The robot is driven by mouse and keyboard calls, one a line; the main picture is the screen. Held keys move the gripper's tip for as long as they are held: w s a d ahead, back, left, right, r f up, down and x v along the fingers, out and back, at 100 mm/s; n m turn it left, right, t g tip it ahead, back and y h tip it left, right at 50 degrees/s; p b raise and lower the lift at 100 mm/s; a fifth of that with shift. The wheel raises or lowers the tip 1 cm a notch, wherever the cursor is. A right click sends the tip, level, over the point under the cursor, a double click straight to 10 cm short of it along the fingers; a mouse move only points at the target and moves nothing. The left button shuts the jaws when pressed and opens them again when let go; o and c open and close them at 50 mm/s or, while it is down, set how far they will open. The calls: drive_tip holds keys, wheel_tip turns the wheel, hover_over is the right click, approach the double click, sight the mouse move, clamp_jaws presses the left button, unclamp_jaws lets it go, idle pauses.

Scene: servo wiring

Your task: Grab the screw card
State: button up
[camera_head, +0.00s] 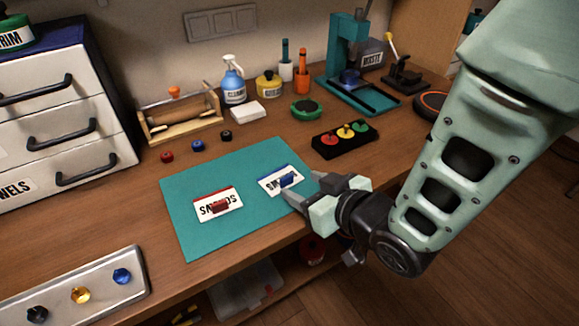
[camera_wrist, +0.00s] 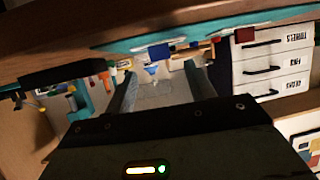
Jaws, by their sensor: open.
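Two white cards lie flat on the teal mat (camera_head: 190,240). The left card (camera_head: 205,213) has a red top stripe and a red piece on it. The right card (camera_head: 270,184) has a blue stripe and a blue piece.
A black stand with coloured knobs (camera_head: 345,138) stands behind the mat. A metal plate (camera_head: 100,290) with coloured knobs lies front left. Small red, blue and black knobs (camera_head: 197,146) sit behind the mat. The desk's front edge (camera_head: 270,248) runs below my gripper. A drawer cabinet (camera_head: 60,110) stands left.

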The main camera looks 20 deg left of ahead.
sight(288, 178)
drive_tip(key=x, duration=0.5)
drive_tip(key=shift+s, duration=0.1)
drive_tip(key=c, duration=1)
drive_tip(key=shift+c, duration=0.2)
drive_tip(key=shift+r, duration=0.1)
